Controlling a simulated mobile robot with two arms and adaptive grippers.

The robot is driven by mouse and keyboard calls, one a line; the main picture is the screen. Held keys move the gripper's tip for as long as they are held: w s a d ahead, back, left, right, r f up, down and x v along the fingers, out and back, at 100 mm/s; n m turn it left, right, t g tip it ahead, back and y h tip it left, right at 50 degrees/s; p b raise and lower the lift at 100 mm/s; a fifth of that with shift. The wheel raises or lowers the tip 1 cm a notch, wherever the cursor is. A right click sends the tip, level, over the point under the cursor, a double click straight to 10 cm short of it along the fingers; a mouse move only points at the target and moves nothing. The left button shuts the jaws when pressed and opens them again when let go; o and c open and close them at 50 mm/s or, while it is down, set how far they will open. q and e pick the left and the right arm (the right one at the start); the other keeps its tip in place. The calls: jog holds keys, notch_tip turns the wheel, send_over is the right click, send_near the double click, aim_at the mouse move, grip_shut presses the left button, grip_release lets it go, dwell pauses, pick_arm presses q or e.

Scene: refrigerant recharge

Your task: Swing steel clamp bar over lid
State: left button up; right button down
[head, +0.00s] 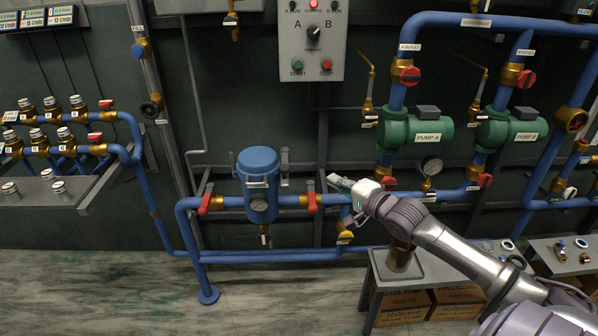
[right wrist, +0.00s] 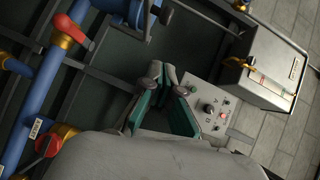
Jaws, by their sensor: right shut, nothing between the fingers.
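The blue housing with its round lid (head: 258,160) stands in the blue pipe line, left of centre in the head view. A grey upright metal piece (head: 284,166) stands beside the lid on its right; it may be the clamp bar, but it is too small to be sure. The lid top looks bare. My right gripper (head: 337,181) is to the right of the housing, apart from it, pointing left. In the right wrist view its fingers (right wrist: 161,80) are shut and empty. Part of something blue with grey metal (right wrist: 139,14) shows at that view's top edge. My left gripper is not in view.
Red-handled valves stand either side of the housing, at left (head: 205,199) and right (head: 312,196), the right one near my gripper. A control box (head: 312,40) hangs above. Green pumps (head: 415,132) are at right. A grey bench (head: 412,268) stands below my right arm.

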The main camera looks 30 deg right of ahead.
jog(key=w+a+f, duration=0.2)
jog(key=w+a, duration=0.1)
jog(key=w, duration=0.8)
jog(key=shift+w+a, duration=0.3)
jog(key=shift+w, duration=0.1)
jog(key=shift+a+f, duration=0.1)
